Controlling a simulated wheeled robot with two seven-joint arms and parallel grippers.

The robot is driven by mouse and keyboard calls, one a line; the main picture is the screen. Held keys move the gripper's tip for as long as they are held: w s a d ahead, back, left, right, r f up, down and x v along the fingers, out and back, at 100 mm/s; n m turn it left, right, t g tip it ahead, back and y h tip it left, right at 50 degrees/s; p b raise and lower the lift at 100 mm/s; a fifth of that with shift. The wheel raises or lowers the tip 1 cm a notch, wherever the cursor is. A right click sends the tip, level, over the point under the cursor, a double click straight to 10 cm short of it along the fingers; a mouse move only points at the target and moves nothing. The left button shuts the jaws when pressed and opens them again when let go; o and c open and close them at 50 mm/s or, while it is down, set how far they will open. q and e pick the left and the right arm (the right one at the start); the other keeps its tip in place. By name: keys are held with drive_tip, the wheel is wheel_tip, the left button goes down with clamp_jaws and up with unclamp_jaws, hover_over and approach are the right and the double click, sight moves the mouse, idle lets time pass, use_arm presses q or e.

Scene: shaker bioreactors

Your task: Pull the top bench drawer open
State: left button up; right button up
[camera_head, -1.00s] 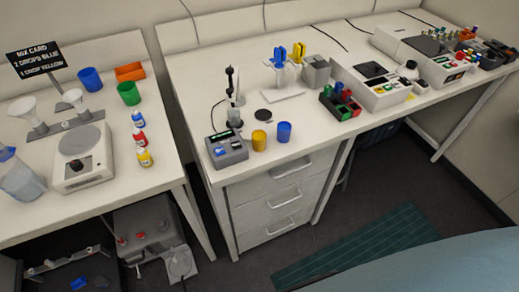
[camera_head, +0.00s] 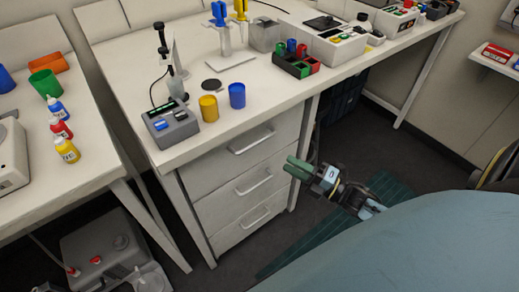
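The white drawer unit under the bench has three stacked drawers, all shut. The top bench drawer (camera_head: 270,134) has a silver bar handle (camera_head: 252,142) across its front. My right gripper (camera_head: 298,168), with green fingers, is in front of and to the right of the drawers, apart from the top handle. Its two fingers lie close together in this view, and I cannot tell whether there is a gap between them. No object shows in it. My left gripper is not in view.
The middle (camera_head: 253,182) and bottom (camera_head: 254,216) drawer handles stick out below. A blue cup (camera_head: 237,95), a yellow cup (camera_head: 208,108) and a grey meter (camera_head: 170,127) stand near the bench edge above. A green striped mat (camera_head: 385,188) lies on the floor.

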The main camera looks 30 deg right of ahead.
drive_tip(key=x, duration=1.1)
drive_tip(key=shift+w, duration=0.15)
drive_tip(key=shift+c, duration=0.3)
clamp_jaws()
